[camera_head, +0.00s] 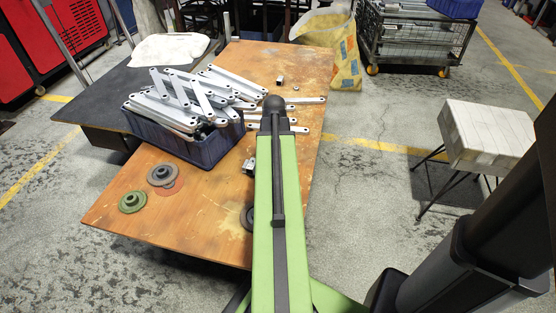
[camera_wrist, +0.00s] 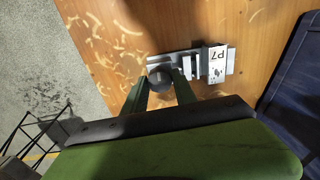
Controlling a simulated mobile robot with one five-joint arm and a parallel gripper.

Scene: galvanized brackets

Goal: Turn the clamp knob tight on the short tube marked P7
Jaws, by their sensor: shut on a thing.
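In the wrist view my gripper (camera_wrist: 160,84) is shut on a dark round clamp knob (camera_wrist: 157,76), with one finger on each side of it. The knob sits at one end of a grey metal clamp (camera_wrist: 188,66) on the wooden table. A short light tube marked P7 (camera_wrist: 217,62) lies at the clamp's other end, and its label faces up. In the head view my arm hides the gripper and the knob. A small metal piece (camera_head: 248,165), probably part of this clamp, shows just left of my arm.
A blue crate (camera_head: 212,150) heaped with galvanized brackets (camera_head: 180,98) stands on the wooden table (camera_head: 205,208); it also shows in the wrist view (camera_wrist: 295,80). Loose brackets lie beyond my arm. Grinding discs (camera_head: 132,201) lie front left. A stool (camera_head: 488,130) stands right.

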